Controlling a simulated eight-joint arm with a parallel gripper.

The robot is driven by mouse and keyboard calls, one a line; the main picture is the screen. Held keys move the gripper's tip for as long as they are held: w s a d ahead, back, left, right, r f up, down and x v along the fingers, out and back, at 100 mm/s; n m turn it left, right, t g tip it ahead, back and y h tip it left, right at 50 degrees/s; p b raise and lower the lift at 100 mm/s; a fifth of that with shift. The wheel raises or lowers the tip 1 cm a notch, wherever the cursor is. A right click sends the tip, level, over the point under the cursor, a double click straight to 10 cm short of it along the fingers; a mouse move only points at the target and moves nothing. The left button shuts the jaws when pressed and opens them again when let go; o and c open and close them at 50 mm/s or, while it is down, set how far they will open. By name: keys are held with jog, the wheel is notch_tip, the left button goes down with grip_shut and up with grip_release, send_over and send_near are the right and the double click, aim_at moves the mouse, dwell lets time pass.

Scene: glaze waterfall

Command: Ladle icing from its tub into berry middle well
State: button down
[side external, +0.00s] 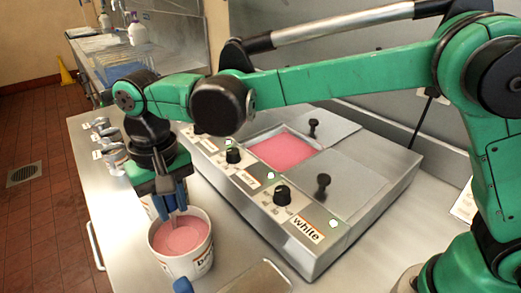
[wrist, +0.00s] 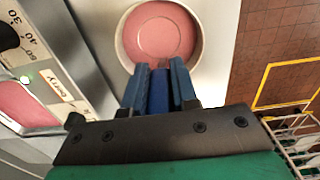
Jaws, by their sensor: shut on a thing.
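A white tub (side external: 203,262) of pink icing stands on the steel counter in front of the warmer; in the wrist view its rim (wrist: 124,38) encloses the icing. My gripper (side external: 172,200) is above the tub, shut on the blue handle of the ladle (wrist: 159,92). The round ladle bowl (wrist: 158,38) sits in the icing, pink inside, with only its thin rim standing out. The middle well (side external: 283,150) of the warmer is uncovered and holds pink icing; it shows partly in the wrist view (wrist: 22,105), beside the berry label (wrist: 62,85).
The steel warmer (side external: 345,212) has dials and a "white" label (side external: 306,229); lids with black knobs (side external: 323,182) flank the open well. A flat metal piece (side external: 262,278) with a blue end lies near the tub. Metal cups (side external: 108,138) line the left counter edge.

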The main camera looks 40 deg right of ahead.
jog(key=shift+r, duration=4)
jog(key=w+d+r+m, duration=0.1)
jog(key=w+d+m, duration=0.45)
jog(key=d, duration=0.75)
jog(key=w+d+r+m, duration=0.2)
jog(key=d+m, duration=0.7)
jog(key=d, duration=0.5)
jog(key=s+d+f+t+y, duration=0.2)
jog(key=s+f+t+y, duration=0.2)
jog(key=s+t, duration=0.5)
jog(key=shift+s+d+f+t, duration=0.3)
jog(key=shift+f+t, duration=0.7)
jog(key=shift+t, duration=1.3)
